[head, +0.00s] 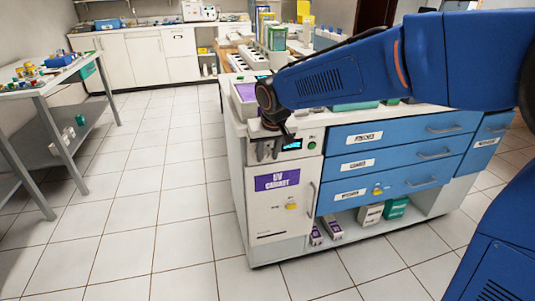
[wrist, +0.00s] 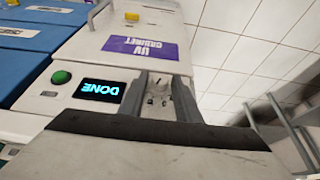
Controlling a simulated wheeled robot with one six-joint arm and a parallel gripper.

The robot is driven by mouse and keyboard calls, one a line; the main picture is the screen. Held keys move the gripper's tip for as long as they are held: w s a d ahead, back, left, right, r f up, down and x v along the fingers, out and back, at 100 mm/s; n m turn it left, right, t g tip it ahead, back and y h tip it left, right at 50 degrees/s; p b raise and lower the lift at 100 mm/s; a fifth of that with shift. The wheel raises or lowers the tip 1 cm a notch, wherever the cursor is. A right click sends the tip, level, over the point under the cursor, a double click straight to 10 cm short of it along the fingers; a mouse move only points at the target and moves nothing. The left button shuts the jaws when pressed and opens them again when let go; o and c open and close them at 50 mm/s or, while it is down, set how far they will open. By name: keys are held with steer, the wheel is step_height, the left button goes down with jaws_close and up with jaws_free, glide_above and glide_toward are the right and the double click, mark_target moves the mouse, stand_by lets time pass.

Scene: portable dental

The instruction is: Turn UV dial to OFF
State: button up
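The white UV cabinet (head: 275,215) stands at the near left end of the counter, with a purple "UV CABINET" label (head: 277,180) on its door. Its display (wrist: 99,89) reads "DONE", upside down in the wrist view, beside a green button (wrist: 61,77). The UV dial (wrist: 157,88) is a small pale knob on the panel beside the display. My gripper (head: 267,151) is at this panel, and in the wrist view my gripper (wrist: 160,82) has its two fingers apart on either side of the dial. Contact with the dial is unclear, and the dial's marks are too small to read.
Blue drawers (head: 395,152) with grey handles are right of the cabinet. Boxes (head: 370,213) sit on the shelf below. A grey side table (head: 50,88) stands at the left. The tiled floor (head: 150,200) between is clear.

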steer(key=c, duration=0.6)
steer(key=shift+o, duration=0.2)
steer(key=shift+a, duration=0.15)
steer(key=h, duration=0.1)
steer(key=t+h, duration=0.1)
steer(key=shift+s+a+f+n+h, duration=0.1)
steer(key=shift+a+n+h, duration=0.2)
steer(key=shift+n+h, duration=0.1)
steer(key=h, duration=0.2)
steer(key=t+h, duration=0.1)
steer(key=shift+s+a+f+n, duration=0.1)
steer(key=shift+a+f+n, duration=0.05)
steer(key=shift+a+n, duration=0.15)
steer(key=shift+s+a+f+n+t+h, duration=0.15)
steer(key=shift+n+t+h, duration=0.4)
steer(key=shift+h, duration=0.75)
steer(key=shift+w+f+n+t+h, duration=0.1)
steer(key=shift+f+n+t+h, duration=0.2)
steer(key=shift+t+h, duration=0.7)
steer(key=shift+s+a+f+n+t+h, duration=0.1)
steer(key=shift+f+n+t+h, duration=0.2)
steer(key=shift+h, duration=1.3)
steer(key=shift+r+t, duration=0.1)
steer(key=shift+t, duration=0.15)
